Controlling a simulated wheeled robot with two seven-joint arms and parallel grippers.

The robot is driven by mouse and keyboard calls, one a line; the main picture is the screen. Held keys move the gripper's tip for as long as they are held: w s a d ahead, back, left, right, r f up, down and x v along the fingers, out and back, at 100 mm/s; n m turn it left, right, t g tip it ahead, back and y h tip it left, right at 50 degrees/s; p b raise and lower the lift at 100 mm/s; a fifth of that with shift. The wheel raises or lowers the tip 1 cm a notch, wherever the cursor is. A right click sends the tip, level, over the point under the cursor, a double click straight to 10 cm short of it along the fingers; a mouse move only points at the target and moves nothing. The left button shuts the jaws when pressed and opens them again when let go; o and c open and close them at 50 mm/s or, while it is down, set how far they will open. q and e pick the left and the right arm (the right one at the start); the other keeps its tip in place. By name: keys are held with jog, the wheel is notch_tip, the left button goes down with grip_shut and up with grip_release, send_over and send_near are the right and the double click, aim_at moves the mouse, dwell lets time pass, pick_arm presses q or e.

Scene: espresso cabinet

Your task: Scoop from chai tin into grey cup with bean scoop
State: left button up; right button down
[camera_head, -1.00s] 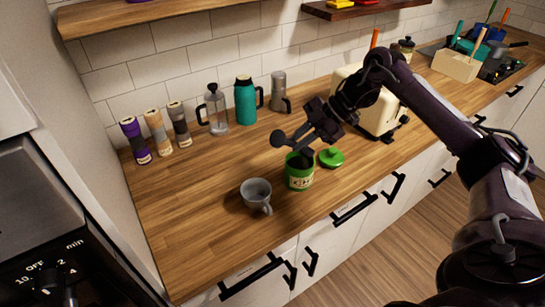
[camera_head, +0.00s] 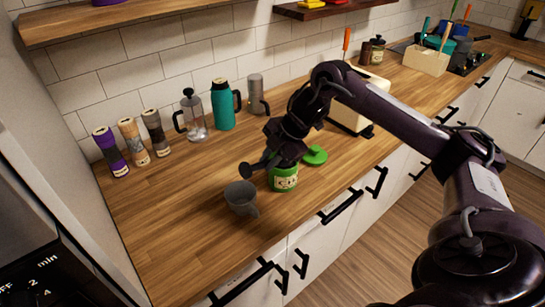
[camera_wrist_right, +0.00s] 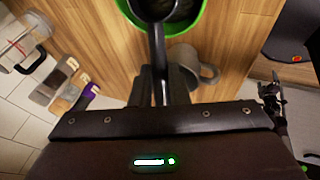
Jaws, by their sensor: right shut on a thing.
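The green chai tin (camera_head: 284,182) stands open on the counter; in the wrist view its green rim (camera_wrist_right: 200,22) surrounds dark contents. My right gripper (camera_head: 276,158) is low, just above the tin, shut on the dark bean scoop (camera_head: 251,170). A round dark end of the scoop sticks out to the left, above the counter near the cup. In the wrist view the scoop's shaft (camera_wrist_right: 158,60) runs from the fingers (camera_wrist_right: 155,88) across the tin's mouth; its far end is cut off. The grey cup (camera_head: 241,196) stands upright left of the tin.
The green lid (camera_head: 315,155) lies right of the tin. Counter front-left is clear.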

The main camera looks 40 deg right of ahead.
jog(key=shift+a+r+n+h+p, duration=0.2)
jog(key=shift+a+r+h, duration=0.1)
jog(key=shift+h, duration=0.3)
jog(key=shift+a+r+n+h+p, duration=0.15)
jog(key=shift+a+h, duration=0.1)
jog(key=shift+h, duration=0.35)
jog(key=shift+a+r+h, duration=0.1)
jog(key=shift+r+h, duration=0.05)
jog(key=shift+h, duration=0.25)
jog(key=shift+r+p, duration=1.3)
jog(key=shift+p, duration=0.55)
jog(key=shift+r, duration=0.1)
